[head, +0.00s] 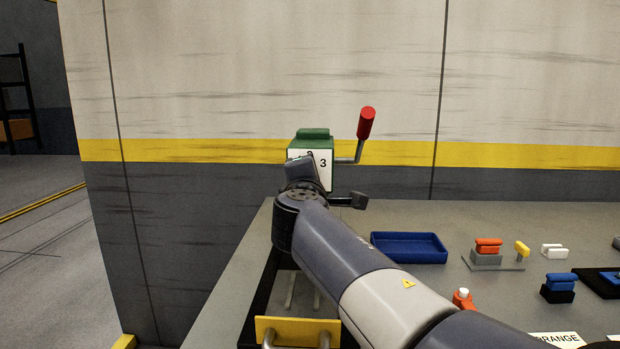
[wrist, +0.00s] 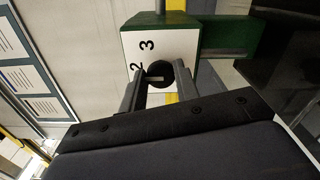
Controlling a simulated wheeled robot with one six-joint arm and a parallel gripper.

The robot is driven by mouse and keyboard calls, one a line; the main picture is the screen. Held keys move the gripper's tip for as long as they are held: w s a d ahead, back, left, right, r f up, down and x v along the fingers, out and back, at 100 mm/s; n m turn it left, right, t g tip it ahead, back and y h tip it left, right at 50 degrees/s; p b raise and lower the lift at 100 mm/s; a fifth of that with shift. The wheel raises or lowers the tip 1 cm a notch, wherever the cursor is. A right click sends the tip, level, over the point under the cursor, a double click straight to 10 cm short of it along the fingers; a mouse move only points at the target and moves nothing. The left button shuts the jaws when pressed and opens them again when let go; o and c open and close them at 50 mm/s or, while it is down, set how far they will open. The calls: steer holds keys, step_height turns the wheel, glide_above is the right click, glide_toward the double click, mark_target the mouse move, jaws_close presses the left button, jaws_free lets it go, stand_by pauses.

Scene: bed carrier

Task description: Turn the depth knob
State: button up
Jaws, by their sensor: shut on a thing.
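The depth knob (wrist: 156,72) is a dark round knob with a light mark, on a white dial plate (wrist: 133,47) printed with 2 and 3. In the wrist view my gripper (wrist: 158,86) is shut on the knob, one grey finger on each side. I cannot tell which number the light mark points to. In the head view the dial plate (head: 325,172) shows on the front of a green box (head: 313,134). My wrist hides the knob there and covers the plate's lower left.
A red-handled lever (head: 365,124) rises at the green box's right. A yellow plate (head: 297,331) is at the front. A striped wall stands behind.

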steer(key=o, duration=1)
steer(key=s, duration=1.1)
steer(key=shift+a, duration=0.15)
steer(key=shift+w, duration=0.2)
steer(key=w, duration=1)
steer(key=shift+w+d, duration=0.2)
steer(key=shift+w, duration=0.1)
